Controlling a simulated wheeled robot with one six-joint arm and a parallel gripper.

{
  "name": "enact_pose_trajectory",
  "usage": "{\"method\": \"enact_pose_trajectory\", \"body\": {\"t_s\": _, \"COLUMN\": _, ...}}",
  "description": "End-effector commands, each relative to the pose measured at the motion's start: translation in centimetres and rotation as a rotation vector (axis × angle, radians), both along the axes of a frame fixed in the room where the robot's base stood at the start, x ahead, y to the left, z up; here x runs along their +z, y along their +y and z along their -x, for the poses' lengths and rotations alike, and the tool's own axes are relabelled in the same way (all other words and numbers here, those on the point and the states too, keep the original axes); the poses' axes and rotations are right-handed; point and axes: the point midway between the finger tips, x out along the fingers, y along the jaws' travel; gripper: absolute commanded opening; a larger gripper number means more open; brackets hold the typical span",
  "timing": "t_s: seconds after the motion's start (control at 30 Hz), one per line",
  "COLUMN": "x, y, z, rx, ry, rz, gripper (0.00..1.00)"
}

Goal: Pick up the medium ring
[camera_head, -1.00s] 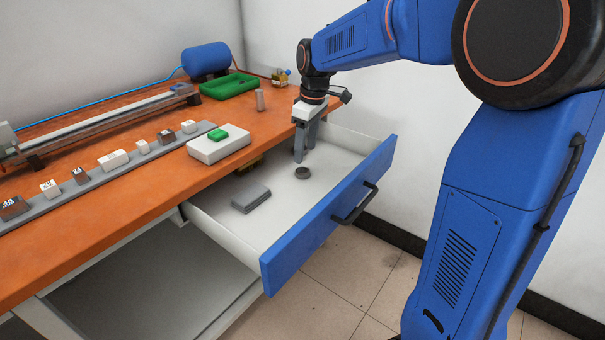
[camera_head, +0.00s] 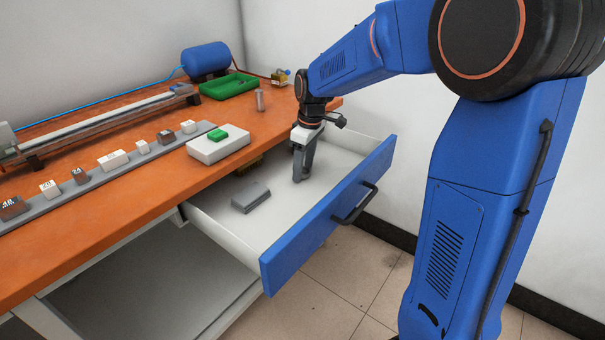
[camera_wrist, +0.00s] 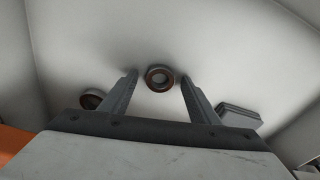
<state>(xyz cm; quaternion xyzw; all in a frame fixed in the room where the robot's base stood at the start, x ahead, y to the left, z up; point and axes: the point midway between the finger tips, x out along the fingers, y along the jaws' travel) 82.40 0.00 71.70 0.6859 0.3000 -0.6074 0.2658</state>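My gripper (camera_head: 301,178) is inside the open drawer, pointing down, with its fingertips low near the drawer floor. In the wrist view my gripper (camera_wrist: 159,77) is open, its two fingers apart. A dark ring with a brownish inner edge (camera_wrist: 160,78) lies flat on the drawer floor and appears between the fingertips, with a gap on each side. A second similar ring (camera_wrist: 92,98) lies to the left, partly hidden by the gripper body. I cannot tell from size alone which is the medium ring. In the head view the gripper hides the rings.
A grey flat block (camera_head: 251,196) lies in the drawer (camera_head: 225,222), and also shows in the wrist view (camera_wrist: 238,115). The drawer walls and blue front (camera_head: 330,215) surround the gripper. The orange bench (camera_head: 110,205) with labelled blocks is at the left.

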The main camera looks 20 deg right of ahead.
Motion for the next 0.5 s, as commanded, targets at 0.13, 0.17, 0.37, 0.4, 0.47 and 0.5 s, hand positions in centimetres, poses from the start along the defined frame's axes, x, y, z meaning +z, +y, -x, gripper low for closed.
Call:
{"method": "enact_pose_trajectory", "body": {"t_s": 0.13, "x": 0.01, "y": 0.0, "z": 0.0, "rx": 0.0, "ry": 0.0, "rz": 0.0, "gripper": 0.19}}
{"method": "enact_pose_trajectory", "body": {"t_s": 0.17, "x": 0.01, "y": 0.0, "z": 0.0, "rx": 0.0, "ry": 0.0, "rz": 0.0, "gripper": 0.12}}
{"method": "enact_pose_trajectory", "body": {"t_s": 0.37, "x": 0.03, "y": 0.0, "z": 0.0, "rx": 0.0, "ry": 0.0, "rz": 0.0, "gripper": 0.1}}
{"method": "enact_pose_trajectory", "body": {"t_s": 0.4, "x": 0.05, "y": 0.0, "z": 0.0, "rx": 0.0, "ry": 0.0, "rz": 0.0, "gripper": 0.1}}
{"method": "enact_pose_trajectory", "body": {"t_s": 0.47, "x": 0.16, "y": -0.01, "z": -0.01, "rx": 0.0, "ry": 0.0, "rz": 0.0, "gripper": 0.1}}
{"method": "enact_pose_trajectory", "body": {"t_s": 0.5, "x": 0.32, "y": 0.0, "z": -0.01, "rx": 0.0, "ry": 0.0, "rz": 0.0, "gripper": 0.1}}
